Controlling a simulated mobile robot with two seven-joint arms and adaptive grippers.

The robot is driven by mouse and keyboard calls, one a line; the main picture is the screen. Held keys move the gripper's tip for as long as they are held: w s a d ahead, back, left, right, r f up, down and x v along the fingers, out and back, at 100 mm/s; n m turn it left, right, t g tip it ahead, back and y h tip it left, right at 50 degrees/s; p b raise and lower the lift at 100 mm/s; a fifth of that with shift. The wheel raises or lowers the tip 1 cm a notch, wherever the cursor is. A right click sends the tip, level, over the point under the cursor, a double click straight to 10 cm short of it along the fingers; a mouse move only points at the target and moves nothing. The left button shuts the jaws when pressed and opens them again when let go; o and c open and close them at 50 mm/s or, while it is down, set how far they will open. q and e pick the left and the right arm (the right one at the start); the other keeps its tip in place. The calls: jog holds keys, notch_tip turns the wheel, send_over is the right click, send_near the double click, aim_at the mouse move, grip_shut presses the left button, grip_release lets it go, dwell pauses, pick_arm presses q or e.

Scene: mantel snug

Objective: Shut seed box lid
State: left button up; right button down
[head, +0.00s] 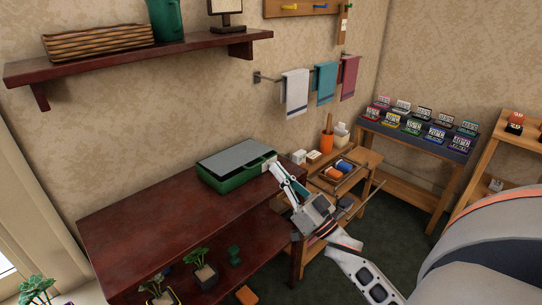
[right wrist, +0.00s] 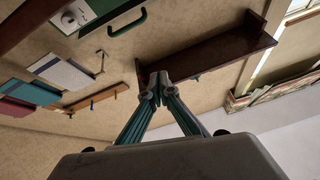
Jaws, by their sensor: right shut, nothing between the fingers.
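The green seed box (head: 228,182) sits on the dark red-brown cabinet top, near its back right corner. Its grey upper panel (head: 236,157) looks nearly flat; I cannot tell whether the lid is fully down. My right gripper (head: 276,168) is shut and empty, its tips at the box's right front corner. The arm hides part of that corner, and I cannot tell if the tips touch it. In the right wrist view the shut fingers (right wrist: 152,92) point up the picture, with a green box edge and handle (right wrist: 128,22) beyond at the upper left. My left gripper is not in view.
The cabinet top (head: 150,215) is clear left of the box. A wall shelf (head: 140,63) hangs above. A wooden stand with an orange cup (head: 326,142) and a tray is close right of the box. Towels (head: 295,92) hang behind. Potted plants (head: 205,272) stand lower down.

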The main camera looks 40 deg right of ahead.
notch_tip(320, 180, down, 2)
jog(key=d+n+g, duration=0.1)
jog(key=d+n, duration=0.1)
notch_tip(320, 180, up, 4)
jog(key=f, duration=0.1)
send_over(258, 165)
jog(key=s, duration=0.2)
notch_tip(258, 165, down, 3)
jog(key=shift+s+d+f+h+b, duration=0.1)
jog(key=shift+h+b, duration=0.3)
jog(key=shift+b, duration=0.3)
jog(key=shift+f, duration=0.35)
jog(key=shift+r, duration=0.1)
notch_tip(258, 165, down, 2)
jog(key=shift+b, duration=1)
jog(key=shift+f+b, duration=0.35)
jog(key=shift+f+t, duration=0.25)
jog(key=shift+t, duration=0.05)
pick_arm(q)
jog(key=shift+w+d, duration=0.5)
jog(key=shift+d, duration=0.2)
pick_arm(e)
jog(key=shift+s, duration=0.1)
